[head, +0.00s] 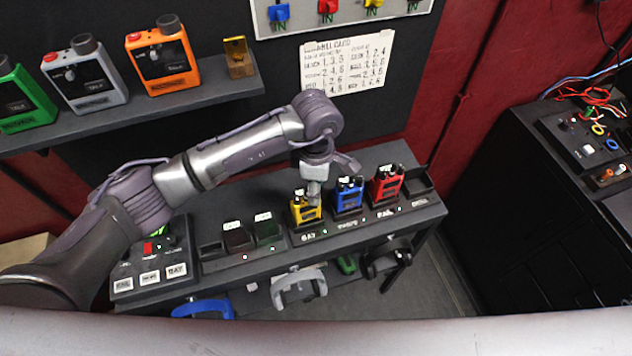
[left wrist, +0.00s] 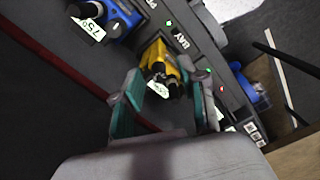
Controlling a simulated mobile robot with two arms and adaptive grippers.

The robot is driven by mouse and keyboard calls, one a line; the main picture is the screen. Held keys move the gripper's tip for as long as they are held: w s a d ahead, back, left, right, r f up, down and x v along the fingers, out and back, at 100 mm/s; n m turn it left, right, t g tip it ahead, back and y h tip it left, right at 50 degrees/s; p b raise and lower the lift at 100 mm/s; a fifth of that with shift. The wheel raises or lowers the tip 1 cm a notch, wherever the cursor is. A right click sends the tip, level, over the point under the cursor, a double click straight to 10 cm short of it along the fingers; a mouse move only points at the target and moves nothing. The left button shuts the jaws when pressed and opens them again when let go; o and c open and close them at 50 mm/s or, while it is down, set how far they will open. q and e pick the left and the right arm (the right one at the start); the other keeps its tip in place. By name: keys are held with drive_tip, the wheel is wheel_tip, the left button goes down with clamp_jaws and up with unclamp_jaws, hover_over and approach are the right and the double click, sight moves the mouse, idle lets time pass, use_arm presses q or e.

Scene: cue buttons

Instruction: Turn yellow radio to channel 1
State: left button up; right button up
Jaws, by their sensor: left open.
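The yellow radio (head: 306,212) stands in a slot of the dark charging rack, left of the blue radio. My left gripper (head: 316,188) is right above it in the head view and partly covers its top. In the left wrist view, the yellow radio (left wrist: 160,66) lies ahead, with its dark knobs and a small white label toward me. The label's writing is too blurred to read surely. My right gripper is not in view.
A blue radio (head: 348,197) and a red radio (head: 385,186) stand close by on the rack (head: 225,262). Headsets hang below its front edge. A shelf (head: 120,122) with larger green, grey and orange radios is at upper left. A button panel (head: 150,275) sits left.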

use_arm(q)
drive_tip(key=shift+f, duration=0.25)
drive_tip(key=shift+w+f, duration=0.15)
drive_tip(key=shift+f, duration=0.05)
clamp_jaws()
drive_tip(key=shift+f+n+b, duration=0.1)
drive_tip(key=shift+n+b, duration=0.5)
drive_tip(key=shift+b, duration=0.3)
drive_tip(key=n+b, duration=0.3)
drive_tip(key=b, duration=0.1)
drive_tip(key=shift+f+n+b, duration=0.1)
drive_tip(key=shift+n+b, duration=0.25)
drive_tip(key=shift+n, duration=0.05)
drive_tip(key=shift+r+n+b, duration=0.25)
drive_tip(key=shift+n+b, duration=1.35)
